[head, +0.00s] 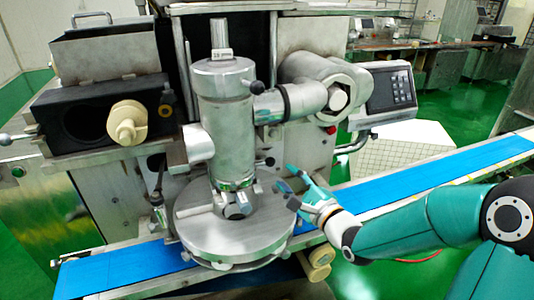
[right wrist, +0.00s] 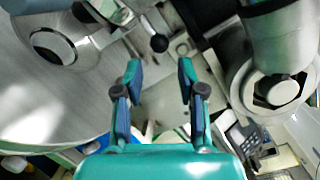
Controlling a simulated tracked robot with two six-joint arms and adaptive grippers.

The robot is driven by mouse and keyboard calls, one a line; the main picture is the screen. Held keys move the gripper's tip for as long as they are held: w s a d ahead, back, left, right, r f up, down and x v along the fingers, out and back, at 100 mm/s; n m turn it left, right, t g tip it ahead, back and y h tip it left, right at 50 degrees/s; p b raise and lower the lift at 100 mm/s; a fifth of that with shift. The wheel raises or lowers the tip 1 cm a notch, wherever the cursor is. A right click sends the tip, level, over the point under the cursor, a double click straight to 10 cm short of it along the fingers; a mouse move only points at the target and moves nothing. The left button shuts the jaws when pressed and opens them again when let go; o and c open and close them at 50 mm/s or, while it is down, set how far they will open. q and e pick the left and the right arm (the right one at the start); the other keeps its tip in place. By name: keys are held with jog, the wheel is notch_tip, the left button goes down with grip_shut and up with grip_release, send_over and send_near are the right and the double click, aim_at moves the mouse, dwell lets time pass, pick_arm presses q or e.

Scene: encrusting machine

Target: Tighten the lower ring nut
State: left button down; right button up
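A grey metal vertical cylinder (head: 222,125) stands over a round metal disc (head: 220,243). At the cylinder's foot is a shiny ring-shaped part with lugs (head: 235,205), which looks like the lower ring nut; I cannot be sure. My right gripper (head: 287,178) is open and empty, to the right of that part and apart from it, near the disc's right edge. In the right wrist view its two fingers (right wrist: 160,75) are spread with nothing between them. The disc (right wrist: 50,110) fills the left there, with a round metal fitting on it. My left gripper is not in view.
A blue conveyor belt (head: 430,183) runs under the machine. A horizontal pipe with a large hex end (head: 338,98) and a control panel (head: 391,88) are at the upper right. A black ball knob (right wrist: 159,43) lies beyond the fingertips.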

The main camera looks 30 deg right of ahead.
aim_at(272, 165)
jog(key=w+p, duration=0.2)
jog(key=w, duration=0.7)
jog(key=shift+d+f, duration=0.1)
jog(key=shift+f, duration=0.05)
grip_shut()
